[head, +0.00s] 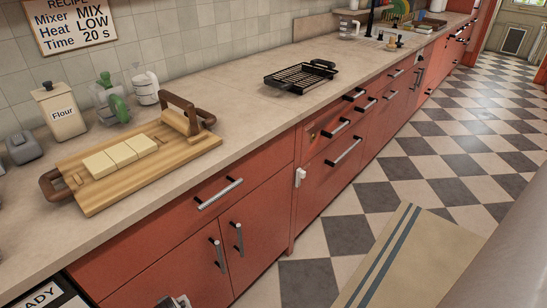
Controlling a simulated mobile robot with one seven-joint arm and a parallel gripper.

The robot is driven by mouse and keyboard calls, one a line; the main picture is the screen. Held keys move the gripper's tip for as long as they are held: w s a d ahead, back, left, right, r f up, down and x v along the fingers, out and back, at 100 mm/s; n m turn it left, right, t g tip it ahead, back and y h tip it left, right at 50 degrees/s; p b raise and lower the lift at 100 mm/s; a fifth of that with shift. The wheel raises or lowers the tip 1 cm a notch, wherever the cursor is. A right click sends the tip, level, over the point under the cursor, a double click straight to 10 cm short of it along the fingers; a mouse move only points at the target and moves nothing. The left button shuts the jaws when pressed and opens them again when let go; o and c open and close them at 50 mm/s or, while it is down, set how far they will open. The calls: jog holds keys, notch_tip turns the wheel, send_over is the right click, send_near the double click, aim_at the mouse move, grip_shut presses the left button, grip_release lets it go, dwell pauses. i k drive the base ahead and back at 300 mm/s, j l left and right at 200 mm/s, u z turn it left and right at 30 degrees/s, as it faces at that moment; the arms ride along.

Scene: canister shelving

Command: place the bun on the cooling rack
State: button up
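A black wire rack (298,77), which looks like the cooling rack, lies on the counter right of the cutting board, near the middle of the head view. A dark raised part shows at its far right corner. Its wires look bare. I cannot make out a bun anywhere. Pale square pieces (120,154) lie in a row on a wooden board (150,182) at the left, but they look flat-sided and I cannot tell what they are.
The beige counter (235,92) is clear between board and rack. Red cabinets (268,207) have protruding handles. A striped mat (415,265) lies on the checkered floor.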

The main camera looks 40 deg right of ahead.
aim_at(303, 74)
jog(key=i+l, duration=0.1)
jog(key=l, duration=1.25)
jog(key=i+l+u, duration=0.15)
jog(key=l, duration=1.25)
jog(key=k, duration=0.1)
